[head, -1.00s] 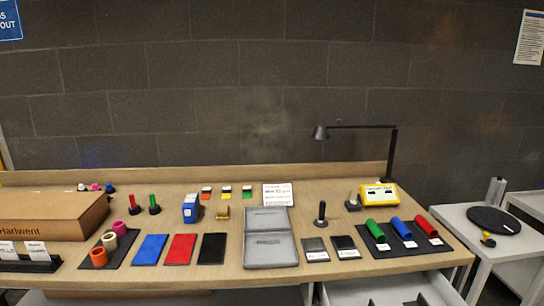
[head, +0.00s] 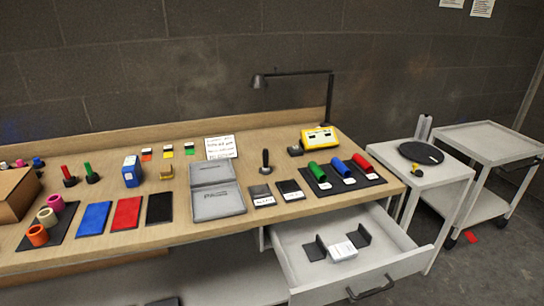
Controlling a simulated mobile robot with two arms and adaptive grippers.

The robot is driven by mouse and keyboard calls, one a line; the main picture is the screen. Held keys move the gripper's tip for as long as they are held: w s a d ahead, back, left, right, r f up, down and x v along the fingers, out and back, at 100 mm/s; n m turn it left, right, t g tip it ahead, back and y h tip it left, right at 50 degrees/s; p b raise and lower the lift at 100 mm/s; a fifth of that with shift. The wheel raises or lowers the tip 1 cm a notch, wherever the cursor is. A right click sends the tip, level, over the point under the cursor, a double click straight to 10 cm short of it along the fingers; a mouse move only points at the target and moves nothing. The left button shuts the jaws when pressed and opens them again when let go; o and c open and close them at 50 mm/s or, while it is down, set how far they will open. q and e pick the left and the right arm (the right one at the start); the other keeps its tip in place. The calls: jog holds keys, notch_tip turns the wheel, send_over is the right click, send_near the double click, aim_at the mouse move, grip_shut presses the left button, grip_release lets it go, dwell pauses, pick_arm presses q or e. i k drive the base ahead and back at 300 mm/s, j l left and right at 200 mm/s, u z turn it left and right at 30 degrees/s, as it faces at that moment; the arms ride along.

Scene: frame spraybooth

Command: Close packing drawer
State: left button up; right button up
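The packing drawer (head: 305,282) is pulled out from under the right part of the workbench. It is light grey with a dark bar handle (head: 370,288) on its front. Inside it are two black upright dividers (head: 315,248) and a small white box (head: 342,251) between them. Neither of my grippers shows in the head view.
The wooden workbench (head: 280,150) carries stamps, coloured pads, a grey metal case (head: 216,203), coloured rolls on a black mat (head: 345,178) and a desk lamp (head: 332,100). A white side table (head: 385,148) and a grey cart (head: 485,139) stand on the right. Floor shows at the lower right.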

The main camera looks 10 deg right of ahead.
aim_at(391, 256)
jog(key=z, duration=1.1)
